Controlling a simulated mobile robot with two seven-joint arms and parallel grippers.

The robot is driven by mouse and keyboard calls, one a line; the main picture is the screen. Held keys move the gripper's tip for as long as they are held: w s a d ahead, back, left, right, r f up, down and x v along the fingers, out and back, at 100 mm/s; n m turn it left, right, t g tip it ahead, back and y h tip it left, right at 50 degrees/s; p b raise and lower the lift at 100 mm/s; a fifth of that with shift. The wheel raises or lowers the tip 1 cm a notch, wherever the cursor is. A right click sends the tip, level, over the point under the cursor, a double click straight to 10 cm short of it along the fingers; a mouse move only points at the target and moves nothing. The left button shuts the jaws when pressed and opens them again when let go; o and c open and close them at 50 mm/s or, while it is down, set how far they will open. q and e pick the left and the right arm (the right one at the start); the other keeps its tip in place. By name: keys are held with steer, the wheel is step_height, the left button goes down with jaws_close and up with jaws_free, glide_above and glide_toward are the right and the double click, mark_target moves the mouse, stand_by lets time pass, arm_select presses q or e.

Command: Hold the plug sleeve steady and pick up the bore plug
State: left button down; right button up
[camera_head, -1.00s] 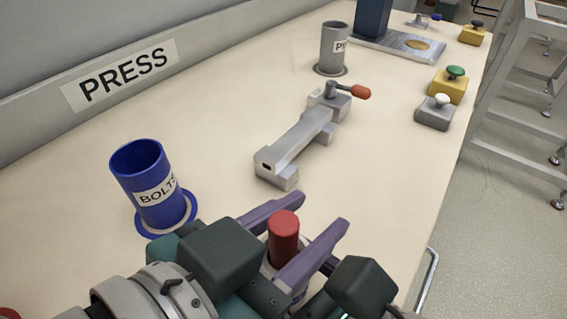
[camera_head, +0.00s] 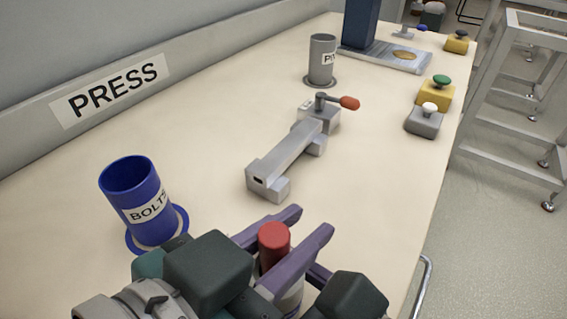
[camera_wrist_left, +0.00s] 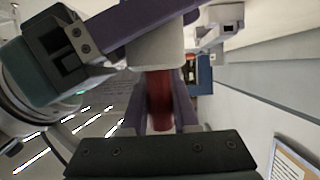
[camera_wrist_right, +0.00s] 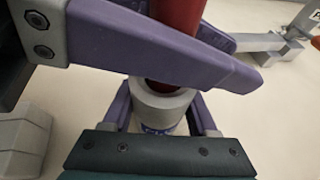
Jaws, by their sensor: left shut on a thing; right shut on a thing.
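The red bore plug (camera_head: 274,238) stands upright between the purple fingers of my left gripper (camera_head: 310,221), which is shut on it. In the right wrist view the plug (camera_wrist_right: 180,14) rises from the mouth of the pale grey plug sleeve (camera_wrist_right: 162,105). My right gripper (camera_wrist_right: 162,118) is shut around the sleeve, below my left fingers. The left wrist view also shows the plug (camera_wrist_left: 160,98) meeting the sleeve (camera_wrist_left: 157,48). How deep the plug sits in the sleeve is hidden. In the head view the sleeve is mostly covered by the grippers.
A blue BOLTS cup (camera_head: 130,190) stands close to the left of my left gripper. A grey clamp-like fixture (camera_head: 285,155) with a red-tipped handle lies beyond the grippers. A grey cup (camera_head: 321,62) and push buttons (camera_head: 434,95) are farther off. The table (camera_head: 370,200) right of the fixture is clear.

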arm_select(q)
step_height(320, 180, up, 10)
steer(key=shift+f, duration=0.2)
arm_select(e)
steer(key=o, duration=1.4)
steer(key=shift+o, duration=0.2)
